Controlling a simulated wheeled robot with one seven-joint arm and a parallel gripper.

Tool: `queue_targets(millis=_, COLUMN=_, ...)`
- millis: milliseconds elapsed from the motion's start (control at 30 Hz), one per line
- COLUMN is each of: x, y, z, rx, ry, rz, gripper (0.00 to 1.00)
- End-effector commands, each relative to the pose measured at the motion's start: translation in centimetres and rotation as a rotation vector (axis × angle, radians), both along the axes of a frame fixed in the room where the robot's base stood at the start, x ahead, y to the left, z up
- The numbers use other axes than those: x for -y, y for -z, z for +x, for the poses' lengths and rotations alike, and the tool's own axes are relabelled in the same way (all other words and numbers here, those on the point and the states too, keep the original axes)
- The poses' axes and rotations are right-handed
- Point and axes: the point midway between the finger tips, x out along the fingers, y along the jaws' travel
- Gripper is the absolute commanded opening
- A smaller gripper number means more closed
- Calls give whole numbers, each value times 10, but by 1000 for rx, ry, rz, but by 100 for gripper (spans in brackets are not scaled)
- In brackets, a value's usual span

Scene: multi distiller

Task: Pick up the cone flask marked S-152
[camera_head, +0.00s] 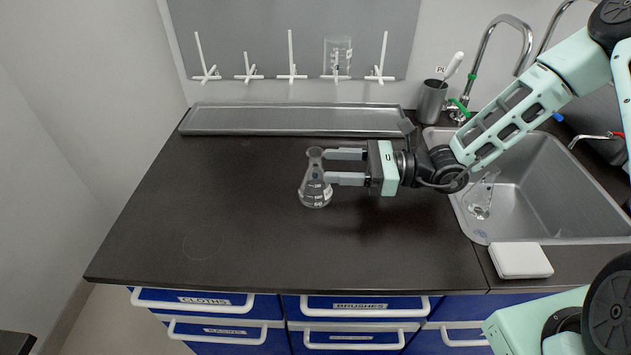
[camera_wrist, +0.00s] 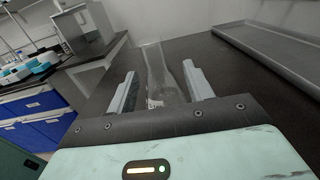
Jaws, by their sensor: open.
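A clear glass cone flask (camera_head: 315,188) stands upright on the dark counter (camera_head: 240,220), left of the sink. Its marking is too small to read in the head view. My gripper (camera_head: 328,166) is open and lies level, pointing left, with its two fingers at the flask's neck. In the wrist view the flask (camera_wrist: 158,80) shows between the two spread fingers, and a white label shows low on it. I cannot tell whether either finger touches the glass. Another glass flask (camera_head: 480,196) lies tilted in the sink.
A grey metal tray (camera_head: 290,121) lies along the back wall under white drying pegs (camera_head: 291,60), one holding a beaker (camera_head: 338,55). The sink (camera_head: 540,190) is at the right. A white box (camera_head: 521,260) sits by its front edge. The counter's left part is clear.

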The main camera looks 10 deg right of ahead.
Motion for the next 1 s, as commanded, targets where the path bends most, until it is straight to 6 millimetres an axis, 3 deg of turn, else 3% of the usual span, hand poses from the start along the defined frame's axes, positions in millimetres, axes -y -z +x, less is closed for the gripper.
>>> queue_targets(millis=300, x=-43, y=-6, z=4, rx=1, ry=-4, rz=0, gripper=51)
queue_targets(millis=567, x=-46, y=-5, z=5, rx=1, ry=-2, rz=0, gripper=51)
queue_targets(millis=600, x=-46, y=-5, z=5, rx=1, ry=-2, rz=0, gripper=49)
queue_targets(millis=767, x=-46, y=-5, z=5, rx=1, ry=-2, rz=0, gripper=4)
queue_targets(millis=800, x=-46, y=-5, z=5, rx=1, ry=-2, rz=0, gripper=0)
queue_targets(millis=1000, x=-46, y=-5, z=5, rx=1, ry=-2, rz=0, gripper=0)
